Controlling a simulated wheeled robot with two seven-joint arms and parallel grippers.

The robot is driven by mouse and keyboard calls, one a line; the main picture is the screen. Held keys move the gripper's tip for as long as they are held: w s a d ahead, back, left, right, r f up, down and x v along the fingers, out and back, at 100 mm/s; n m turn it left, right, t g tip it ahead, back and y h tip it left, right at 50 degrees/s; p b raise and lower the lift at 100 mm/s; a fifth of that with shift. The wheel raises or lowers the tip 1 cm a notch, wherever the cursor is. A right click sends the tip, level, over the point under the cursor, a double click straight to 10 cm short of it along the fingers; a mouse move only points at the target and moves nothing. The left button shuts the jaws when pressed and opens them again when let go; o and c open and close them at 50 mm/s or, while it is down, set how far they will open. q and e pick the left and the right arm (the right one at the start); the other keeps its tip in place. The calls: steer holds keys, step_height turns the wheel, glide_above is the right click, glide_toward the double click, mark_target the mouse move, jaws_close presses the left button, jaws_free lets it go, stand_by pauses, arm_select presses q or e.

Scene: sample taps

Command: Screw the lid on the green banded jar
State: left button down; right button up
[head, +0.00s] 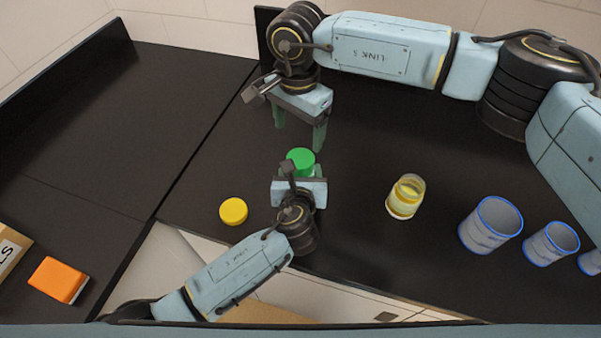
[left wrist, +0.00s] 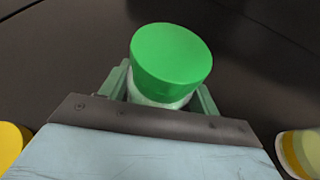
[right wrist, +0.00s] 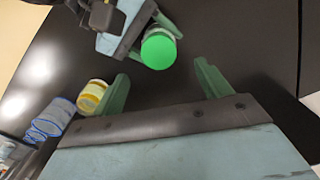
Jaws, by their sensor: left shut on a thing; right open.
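The green lid (head: 301,160) sits on top of the green banded jar, whose pale body (left wrist: 160,98) shows just below the lid in the left wrist view. My left gripper (left wrist: 160,92) is shut on the jar body, one finger on each side below the lid. My right gripper (head: 301,140) is open and empty, fingers pointing down, beyond the jar in the head view. In the right wrist view the green lid (right wrist: 158,50) lies ahead of the open right fingers (right wrist: 160,90). Whether the lid is threaded down cannot be told.
A yellow lid (head: 233,211) lies left of the jar. An open yellow banded jar (head: 405,197) stands to the right, with blue-rimmed beakers (head: 490,224) farther right. An orange block (head: 59,280) is at far left.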

mark_target(299, 158)
step_height(299, 158, down, 8)
steer(key=shift+f, duration=0.1)
stand_by(0.4)
